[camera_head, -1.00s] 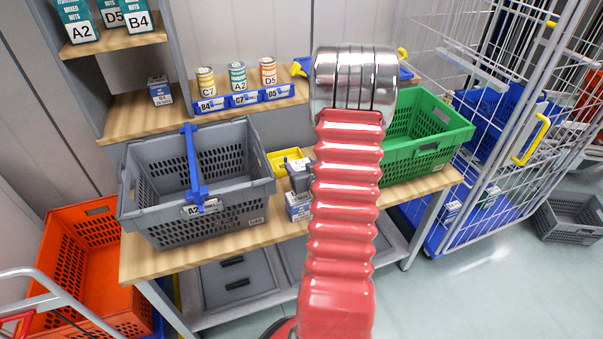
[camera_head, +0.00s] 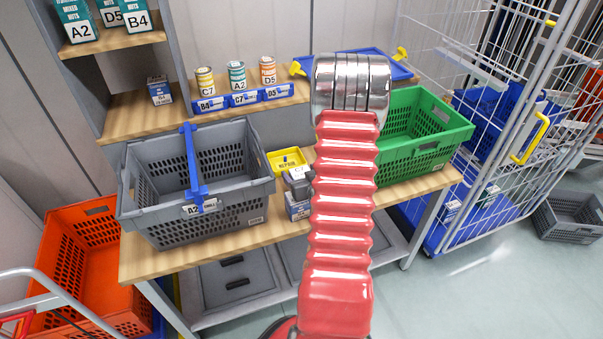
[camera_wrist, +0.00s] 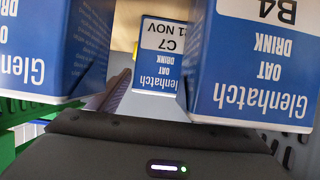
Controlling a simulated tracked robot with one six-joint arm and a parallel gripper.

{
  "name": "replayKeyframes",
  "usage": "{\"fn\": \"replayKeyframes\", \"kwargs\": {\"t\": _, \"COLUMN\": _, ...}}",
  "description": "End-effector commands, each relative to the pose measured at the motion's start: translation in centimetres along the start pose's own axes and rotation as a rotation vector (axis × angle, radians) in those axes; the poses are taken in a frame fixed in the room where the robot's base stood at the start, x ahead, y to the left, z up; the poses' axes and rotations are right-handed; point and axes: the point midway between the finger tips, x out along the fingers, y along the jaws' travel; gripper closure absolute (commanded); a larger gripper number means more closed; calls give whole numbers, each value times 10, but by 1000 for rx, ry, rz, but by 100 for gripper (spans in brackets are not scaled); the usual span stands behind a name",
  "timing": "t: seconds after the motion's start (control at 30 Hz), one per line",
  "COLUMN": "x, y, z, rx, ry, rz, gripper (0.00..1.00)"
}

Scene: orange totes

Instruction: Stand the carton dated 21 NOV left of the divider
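In the wrist view, a blue and white carton (camera_wrist: 160,68) labelled C7, 21 NOV stands between two nearer Glenhatch oat drink cartons. The one at the right (camera_wrist: 262,65) reads B4; the one at the left (camera_wrist: 45,45) shows no date. The dark body of my gripper fills the bottom of that view.
A yellow bin (camera_head: 285,157) stands right of the grey tote. A blue and white carton (camera_head: 297,207) stands at the bench's front. A green crate (camera_head: 425,150) is at the right. Cans (camera_head: 237,76) and a carton (camera_head: 159,91) stand on the back shelf.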

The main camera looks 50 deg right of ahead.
Motion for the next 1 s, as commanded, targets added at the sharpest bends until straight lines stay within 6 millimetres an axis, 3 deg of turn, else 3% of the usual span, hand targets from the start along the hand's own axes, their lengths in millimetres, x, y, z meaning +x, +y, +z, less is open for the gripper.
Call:
{"fn": "replayKeyframes", "kwargs": {"t": 0.33, "x": -1, "y": 0, "z": -2, "rx": 0, "ry": 1, "rz": 0, "gripper": 27}}
{"fn": "replayKeyframes", "kwargs": {"t": 0.47, "x": -10, "y": 1, "z": -2, "rx": 1, "ry": -1, "rz": 2, "gripper": 27}}
{"fn": "replayKeyframes", "kwargs": {"t": 1.0, "x": -96, "y": 2, "z": -2, "rx": 1, "ry": 1, "rz": 4, "gripper": 27}}
